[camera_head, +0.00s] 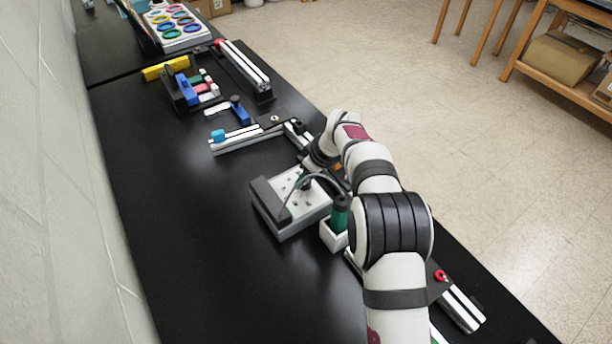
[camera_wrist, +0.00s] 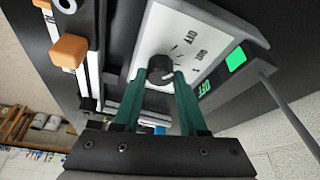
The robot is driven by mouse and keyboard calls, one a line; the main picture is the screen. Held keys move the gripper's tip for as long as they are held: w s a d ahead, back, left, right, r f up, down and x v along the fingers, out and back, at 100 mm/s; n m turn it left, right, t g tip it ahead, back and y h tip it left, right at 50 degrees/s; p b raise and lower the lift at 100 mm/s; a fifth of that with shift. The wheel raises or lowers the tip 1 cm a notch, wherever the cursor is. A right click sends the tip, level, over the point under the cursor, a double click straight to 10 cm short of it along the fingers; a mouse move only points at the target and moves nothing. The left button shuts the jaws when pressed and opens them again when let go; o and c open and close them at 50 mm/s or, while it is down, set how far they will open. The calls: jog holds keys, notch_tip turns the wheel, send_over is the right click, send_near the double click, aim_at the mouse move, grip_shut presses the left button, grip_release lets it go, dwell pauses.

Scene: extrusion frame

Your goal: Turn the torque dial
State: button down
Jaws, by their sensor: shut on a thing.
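The torque dial (camera_wrist: 158,66) is a dark round knob with a white pointer mark, set on a white panel (camera_wrist: 200,35) with printed marks such as "OFF". My gripper (camera_wrist: 160,80) has its two green fingers on either side of the dial and is shut on it. Green "OFF" text and a green square light (camera_wrist: 236,59) show on the dark part beside the panel. In the head view my arm reaches over the white-topped box (camera_head: 283,226) on the black table, and the fingertips and dial are hard to make out there.
A green-handled tool (camera_head: 340,212) stands in a white holder (camera_head: 333,237) beside the box, with a dark cable arching nearby. An orange block (camera_wrist: 69,49) and aluminium extrusions lie close to the gripper. Blue parts (camera_head: 183,89) and a tray of coloured rings (camera_head: 186,40) stand farther back. The table's left front is clear.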

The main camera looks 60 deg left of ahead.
jog(key=shift+n+g, duration=0.5)
jog(key=shift+n, duration=1)
jog(key=shift+c, duration=2.3)
grip_release()
jog(key=v, duration=1.6)
jog(key=shift+w+a+h, duration=0.15)
jog(key=shift+a+h, duration=0.15)
jog(key=shift+a, duration=0.15)
